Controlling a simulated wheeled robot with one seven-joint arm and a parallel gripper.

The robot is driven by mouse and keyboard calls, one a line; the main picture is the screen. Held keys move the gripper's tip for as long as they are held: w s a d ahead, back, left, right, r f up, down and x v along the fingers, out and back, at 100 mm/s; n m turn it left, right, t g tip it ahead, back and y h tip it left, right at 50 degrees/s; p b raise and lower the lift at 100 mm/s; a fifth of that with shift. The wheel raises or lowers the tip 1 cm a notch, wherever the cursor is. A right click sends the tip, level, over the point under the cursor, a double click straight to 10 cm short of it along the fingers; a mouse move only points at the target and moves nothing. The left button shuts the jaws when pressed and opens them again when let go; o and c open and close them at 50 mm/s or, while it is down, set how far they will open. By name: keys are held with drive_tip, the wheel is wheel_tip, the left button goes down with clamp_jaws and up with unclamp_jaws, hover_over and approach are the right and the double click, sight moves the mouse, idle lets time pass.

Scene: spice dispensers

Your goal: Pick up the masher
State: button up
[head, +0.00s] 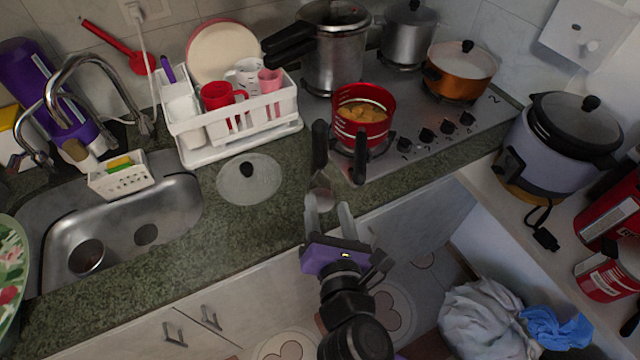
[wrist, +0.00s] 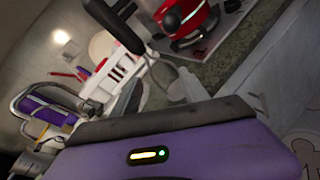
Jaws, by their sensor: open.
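Nothing is visibly held. In the wrist view, the red pot (wrist: 190,18) is beyond the fingers. A red long-handled utensil (head: 138,60) hangs or leans at the back wall, far left of my gripper.
A white dish rack (head: 235,125) with cups and a plate stands on the counter (head: 240,220). A glass lid (head: 248,180) lies in front of it. The sink (head: 150,215) is left. More pots stand on the stove (head: 440,140); a cooker (head: 560,140) is right.

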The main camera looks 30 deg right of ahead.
sight(320, 148)
drive_tip(key=w+r+n+h, duration=0.1)
drive_tip(key=r, duration=0.2)
drive_tip(key=w+r+n+h, duration=0.1)
drive_tip(key=r+h, duration=0.1)
drive_tip(key=r, duration=0.1)
drive_tip(key=w+r+h, duration=0.1)
drive_tip(key=w+r, duration=0.1)
drive_tip(key=r, duration=0.1)
drive_tip(key=shift+r+n, duration=0.1)
drive_tip(key=shift+n, duration=0.3)
drive_tip(key=shift+w+d+r+h, duration=0.1)
drive_tip(key=shift+w+r+h, duration=0.05)
drive_tip(key=shift+h, duration=0.15)
drive_tip(key=p+x, duration=0.1)
drive_tip(key=x, duration=0.6)
drive_tip(key=shift+w, duration=0.2)
drive_tip(key=shift+c, duration=0.2)
clamp_jaws()
